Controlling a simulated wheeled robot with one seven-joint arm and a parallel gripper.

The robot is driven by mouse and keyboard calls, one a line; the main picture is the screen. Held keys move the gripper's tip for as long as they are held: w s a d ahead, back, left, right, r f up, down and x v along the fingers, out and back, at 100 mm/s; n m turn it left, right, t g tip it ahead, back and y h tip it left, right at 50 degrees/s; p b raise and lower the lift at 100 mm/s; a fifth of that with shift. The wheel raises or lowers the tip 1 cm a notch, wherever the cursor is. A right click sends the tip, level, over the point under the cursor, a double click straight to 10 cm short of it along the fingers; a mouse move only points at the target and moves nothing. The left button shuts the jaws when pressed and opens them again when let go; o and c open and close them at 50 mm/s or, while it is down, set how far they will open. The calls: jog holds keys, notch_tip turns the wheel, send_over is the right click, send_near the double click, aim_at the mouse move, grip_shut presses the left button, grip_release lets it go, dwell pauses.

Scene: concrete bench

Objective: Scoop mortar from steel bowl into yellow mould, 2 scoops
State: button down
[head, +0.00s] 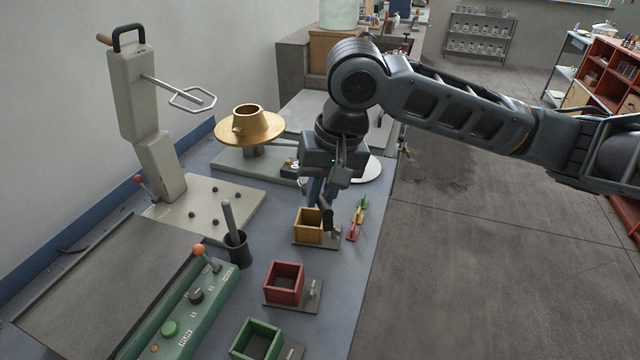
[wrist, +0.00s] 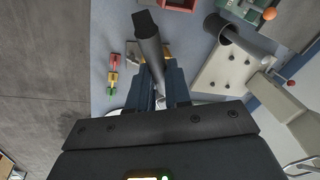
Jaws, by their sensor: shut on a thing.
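The yellow mould (head: 303,232) is an open square box on a small base plate, mid-bench near the right edge. It is mostly hidden behind the tool in the wrist view. My gripper (head: 322,196) is just above and beside the mould, pointing down. In the wrist view its fingers (wrist: 160,76) are shut on a dark scoop (wrist: 149,42), whose dark end points away from me. The scoop (head: 326,213) hangs at the mould's right side; I cannot tell whether they touch. A pale round rim (head: 370,170), perhaps the steel bowl, shows behind my gripper. No mortar can be made out.
A red mould (head: 284,270) and a green mould (head: 243,338) stand nearer. A black cup (head: 238,252) holds a grey rod. Small coloured pieces (head: 358,215) lie right of the yellow mould. A brass flow table (head: 250,130) and a tall grey device (head: 150,130) stand behind left.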

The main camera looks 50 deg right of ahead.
jog(key=shift+w+d+r+g+y+p, duration=0.55)
jog(key=shift+g+y+p, duration=0.25)
jog(key=shift+g+p, duration=0.3)
jog(key=p, duration=0.2)
jog(key=w+d+g+y+p, duration=0.1)
jog(key=shift+w+r+p, duration=0.25)
jog(key=shift+p, duration=0.15)
jog(key=shift+w+d+f+m+g+y, duration=0.15)
jog(key=shift+w+d+g+y, duration=0.1)
jog(key=shift+w+g+y, duration=0.25)
jog(key=shift+w+d+r+m+g+y, duration=0.1)
jog(key=shift+w+d+m+g+y, duration=0.15)
jog(key=shift+g, duration=0.35)
jog(key=shift+w+d+r+g+y, duration=0.2)
jog(key=shift+w+d+g+y, duration=0.35)
jog(key=shift+g+y, duration=0.25)
